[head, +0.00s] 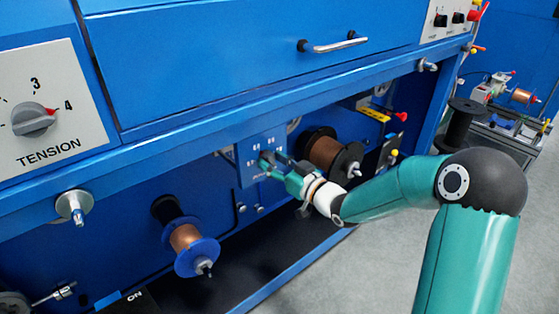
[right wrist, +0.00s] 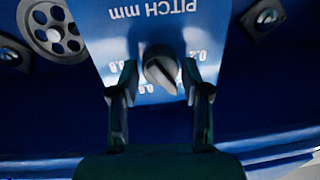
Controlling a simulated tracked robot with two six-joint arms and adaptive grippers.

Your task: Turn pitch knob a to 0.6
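Pitch knob a (right wrist: 160,68) is a dark grey knob on a blue plate (right wrist: 105,30) marked "PITCH mm", which appears upside down in the right wrist view. Its pale pointer edge faces down and slightly right there, just right of a numeral that looks like 0.6. My right gripper (right wrist: 160,82) is open, with one finger on each side of the knob and visible gaps to it. In the head view my right gripper (head: 272,164) is at the small blue plate (head: 250,172) and hides the knob. My left gripper is out of view.
A copper spool (head: 323,150) sits just right of the gripper, and a blue-flanged spool (head: 197,257) lower left. A blue ledge (head: 230,118) runs above the arm. A tension dial (head: 33,120) is at far left.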

